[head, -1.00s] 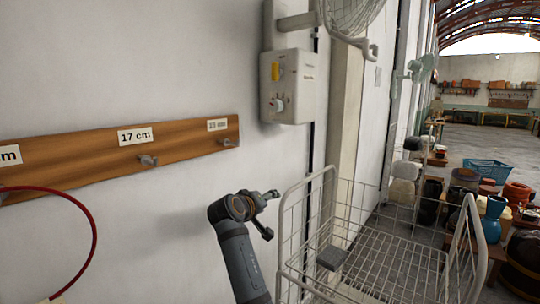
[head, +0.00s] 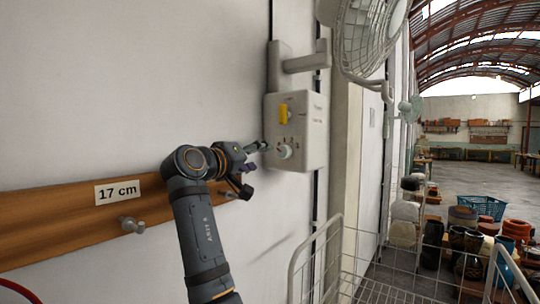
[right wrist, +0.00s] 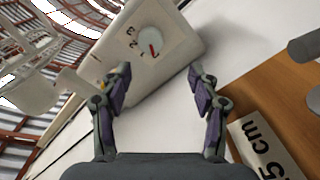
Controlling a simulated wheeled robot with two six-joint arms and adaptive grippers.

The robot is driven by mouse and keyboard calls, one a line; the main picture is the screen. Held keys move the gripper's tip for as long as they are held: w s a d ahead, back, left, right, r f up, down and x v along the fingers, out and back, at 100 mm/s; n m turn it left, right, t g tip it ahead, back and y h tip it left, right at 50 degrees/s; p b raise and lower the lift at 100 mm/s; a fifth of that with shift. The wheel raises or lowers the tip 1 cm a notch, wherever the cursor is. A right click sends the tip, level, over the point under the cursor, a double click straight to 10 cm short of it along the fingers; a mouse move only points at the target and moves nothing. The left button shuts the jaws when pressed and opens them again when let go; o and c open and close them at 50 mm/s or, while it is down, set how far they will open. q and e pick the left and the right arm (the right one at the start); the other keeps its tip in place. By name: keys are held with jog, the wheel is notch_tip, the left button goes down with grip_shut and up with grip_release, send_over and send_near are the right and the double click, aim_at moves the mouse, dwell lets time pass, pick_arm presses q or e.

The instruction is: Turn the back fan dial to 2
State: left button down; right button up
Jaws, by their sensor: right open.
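My right gripper (head: 256,168) is just left of the box. Its fingers (right wrist: 159,72) are open and empty, pointing at the box, with the dial beyond and between the tips. My left gripper is not in view.
A caged wall fan (head: 368,35) is above the box, and another fan (head: 414,108) is farther along. A wire cart (head: 318,262) stands below right. Drums and pots are farther right.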

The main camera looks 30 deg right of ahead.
aim_at(282, 152)
jog(key=p+x, duration=0.1)
jog(key=x, duration=0.1)
jog(key=p+x, duration=0.1)
jog(key=x, duration=0.2)
jog(key=s+p+x, duration=0.1)
jog(key=p+x, duration=0.1)
jog(key=x, duration=0.1)
jog(key=shift+d+r, duration=0.3)
jog(key=shift+r, duration=0.1)
jog(key=shift+x, duration=0.8)
jog(key=shift+f, duration=0.1)
jog(key=shift+c, duration=0.5)
jog(key=shift+d, duration=0.1)
jog(key=shift+c, duration=1.1)
jog(key=shift+s, duration=0.1)
jog(key=c, duration=0.9)
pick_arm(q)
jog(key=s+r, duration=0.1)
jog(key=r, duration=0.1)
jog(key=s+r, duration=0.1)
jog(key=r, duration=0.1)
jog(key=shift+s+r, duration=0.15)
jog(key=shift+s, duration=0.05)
pick_arm(e)
jog(key=shift+o, duration=0.2)
